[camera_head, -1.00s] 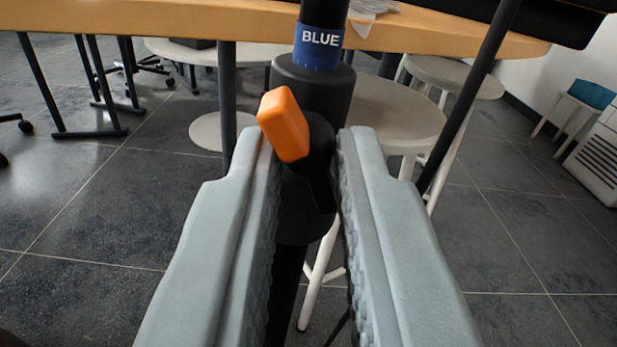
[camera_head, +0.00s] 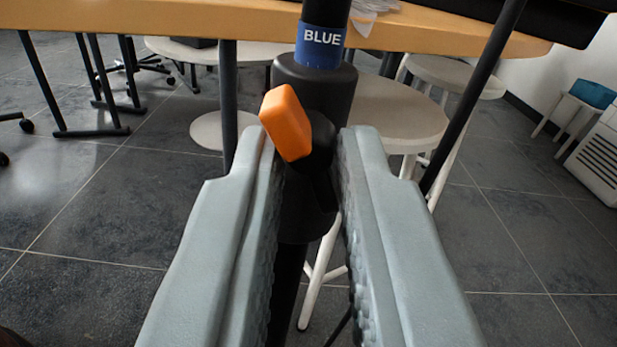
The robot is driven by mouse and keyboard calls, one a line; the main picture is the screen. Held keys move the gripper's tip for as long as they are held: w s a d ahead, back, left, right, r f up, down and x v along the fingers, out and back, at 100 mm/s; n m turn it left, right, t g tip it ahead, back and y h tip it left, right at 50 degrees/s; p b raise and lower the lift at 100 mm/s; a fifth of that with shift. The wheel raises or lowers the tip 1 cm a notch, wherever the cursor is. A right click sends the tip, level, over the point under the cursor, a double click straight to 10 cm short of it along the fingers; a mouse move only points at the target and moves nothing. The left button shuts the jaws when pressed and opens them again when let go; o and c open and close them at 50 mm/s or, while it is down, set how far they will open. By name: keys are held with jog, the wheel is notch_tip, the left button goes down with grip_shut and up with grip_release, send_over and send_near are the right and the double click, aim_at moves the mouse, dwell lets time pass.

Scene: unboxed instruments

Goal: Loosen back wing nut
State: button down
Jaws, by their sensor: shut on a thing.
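The wing nut (camera_head: 286,122) is an orange, tilted knob on the near side of a black collar (camera_head: 315,92) on an upright black pole. A blue band (camera_head: 320,46) marked "BLUE" wraps the pole above the collar. My gripper (camera_head: 308,142) has its two grey padded fingers on either side of the black hub below the orange knob. The fingers are shut on the wing nut's black base, and the orange part leans up and left by the left fingertip. The lower part of the collar is partly hidden behind the fingers.
A wooden table (camera_head: 150,18) spans the back behind the pole. A round stool (camera_head: 400,115) stands right behind the collar. A slanted black bar (camera_head: 470,100) rises on the right. Grey tiled floor (camera_head: 100,220) is open on the left.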

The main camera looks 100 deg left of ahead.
jog(key=c, duration=1.3)
grip_release()
jog(key=shift+w, duration=0.1)
jog(key=v, duration=1.7)
jog(key=shift+d, duration=0.25)
jog(key=shift+c, duration=0.5)
